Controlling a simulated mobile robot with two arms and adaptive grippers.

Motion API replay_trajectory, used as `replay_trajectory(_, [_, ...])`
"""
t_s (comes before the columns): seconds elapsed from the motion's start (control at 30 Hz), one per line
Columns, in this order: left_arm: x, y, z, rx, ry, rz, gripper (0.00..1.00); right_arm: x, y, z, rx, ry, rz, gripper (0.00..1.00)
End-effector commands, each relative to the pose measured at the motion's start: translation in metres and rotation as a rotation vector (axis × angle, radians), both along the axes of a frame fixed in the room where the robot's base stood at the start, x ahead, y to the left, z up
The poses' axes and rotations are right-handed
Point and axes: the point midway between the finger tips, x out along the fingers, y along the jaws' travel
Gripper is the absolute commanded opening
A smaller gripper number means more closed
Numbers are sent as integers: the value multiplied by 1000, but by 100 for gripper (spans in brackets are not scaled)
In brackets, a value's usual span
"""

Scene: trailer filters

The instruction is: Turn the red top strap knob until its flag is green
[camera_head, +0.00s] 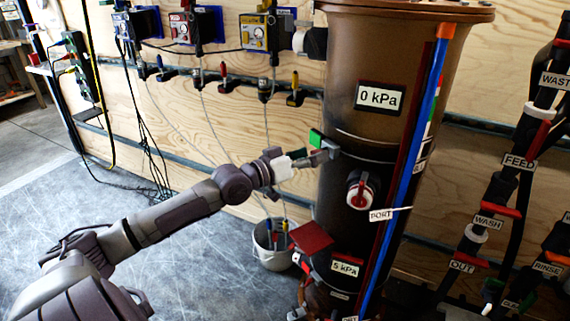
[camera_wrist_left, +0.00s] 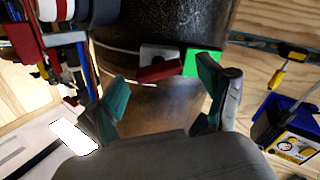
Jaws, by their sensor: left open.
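The top strap knob shows in the left wrist view as a red bar (camera_wrist_left: 160,71) in front of a grey block on the dark tank. Beside it is a green flag (camera_wrist_left: 190,61). The green flag also shows in the head view (camera_head: 316,138) at the left edge of the tank (camera_head: 350,75). My left gripper (camera_head: 322,155) is at the tank just below this flag. In the left wrist view its two fingers (camera_wrist_left: 165,88) are apart, with the red bar beyond them and nothing between the pads. The knob is hidden in the head view. My right gripper is not in view.
A red-and-black valve (camera_head: 361,190) and a blue tube (camera_head: 405,170) are on the tank's front. Labelled pipes stand at right. The floor at left is clear.

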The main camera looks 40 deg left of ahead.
Motion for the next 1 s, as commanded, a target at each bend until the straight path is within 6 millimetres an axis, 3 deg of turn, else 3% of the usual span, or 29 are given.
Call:
replay_trajectory(0.4, [-45, 13, -2, 2, 5, -1, 79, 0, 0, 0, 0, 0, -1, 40])
replay_trajectory(1.0, [-88, 26, -2, 0, 3, 1, 79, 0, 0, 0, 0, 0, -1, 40])
